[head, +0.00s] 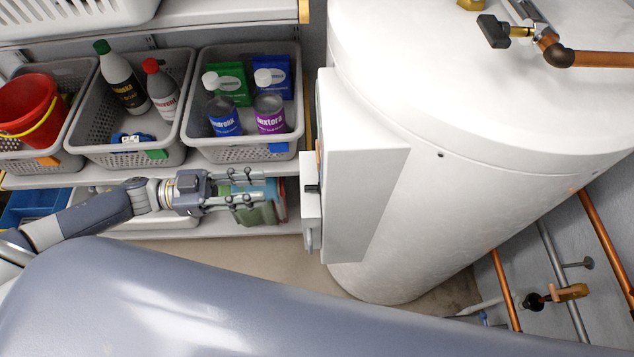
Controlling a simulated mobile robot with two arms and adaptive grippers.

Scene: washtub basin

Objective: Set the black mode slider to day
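A small black slider (312,188) sticks out of a narrow white control box on the side of a large white tank. I see the box edge-on, so any markings on its face and the slider's setting cannot be read. My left gripper (257,187) points right toward the box and is short of the slider, with a gap between. Its fingers look spread apart with nothing held; coloured items on the lower shelf show behind them. My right gripper is not in view.
The white tank (480,110) fills the right side, with a white panel (367,190) jutting from it. Grey baskets (130,155) of bottles and a red bucket (27,105) stand on the shelf behind my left arm. Copper pipes (505,290) run at the lower right.

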